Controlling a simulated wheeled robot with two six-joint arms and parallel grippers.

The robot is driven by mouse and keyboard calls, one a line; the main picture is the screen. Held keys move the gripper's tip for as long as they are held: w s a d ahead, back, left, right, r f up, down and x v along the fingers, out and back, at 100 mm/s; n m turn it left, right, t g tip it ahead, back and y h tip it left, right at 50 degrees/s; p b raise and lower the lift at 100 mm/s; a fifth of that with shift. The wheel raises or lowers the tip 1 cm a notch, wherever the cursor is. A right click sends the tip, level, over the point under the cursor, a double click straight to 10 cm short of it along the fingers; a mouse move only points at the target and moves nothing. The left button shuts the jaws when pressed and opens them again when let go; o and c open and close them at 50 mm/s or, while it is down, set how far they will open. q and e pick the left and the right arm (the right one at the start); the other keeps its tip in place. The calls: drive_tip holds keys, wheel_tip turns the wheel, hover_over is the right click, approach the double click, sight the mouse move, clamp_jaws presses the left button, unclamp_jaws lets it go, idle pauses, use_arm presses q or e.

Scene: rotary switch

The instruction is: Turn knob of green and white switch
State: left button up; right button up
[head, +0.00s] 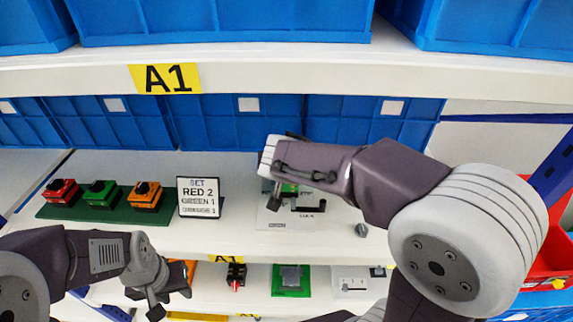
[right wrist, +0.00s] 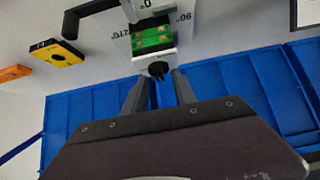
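The green and white switch (right wrist: 155,42) shows in the right wrist view, with a green body, a white face and a black knob (right wrist: 158,69). My right gripper (right wrist: 160,78) is open, with one finger on each side of the knob's near end. A gap shows between the fingers and I cannot tell whether either touches the knob. In the head view the switch (head: 289,188) is mostly hidden behind my right gripper (head: 272,190) and arm. My left gripper (head: 146,302) looks open and empty in front of the lower shelf, away from the switch.
Red (head: 62,191), green (head: 101,193) and orange (head: 146,195) switches stand on a dark green base at left. Blue bins (head: 240,120) line the back.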

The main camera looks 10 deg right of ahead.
clamp_jaws()
